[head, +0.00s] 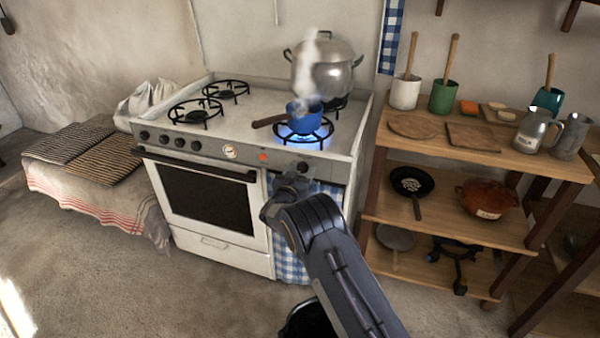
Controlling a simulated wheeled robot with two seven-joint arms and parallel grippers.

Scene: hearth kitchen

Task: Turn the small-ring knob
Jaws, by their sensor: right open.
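The white stove (215,215) has a front panel with several dark knobs (179,142) in a row on the left. One dark knob (303,166) sits alone at the panel's right end. No label shows which knob is the small ring's. The front right burner (284,132) burns with a blue flame under a small blue saucepan (306,120), which steams. My right gripper (289,184) is open in front of the panel, just below and left of the right-hand knob. Its fingers are small and partly hidden by my wrist, so contact cannot be told. My left gripper is out of view.
A large lidded steel pot (325,72) stands behind the saucepan. The saucepan's brown handle (270,121) points left. A blue checked cloth (290,264) hangs below the right panel. A wooden shelf unit (480,165) with crockery stands close on the right. Open floor lies in front.

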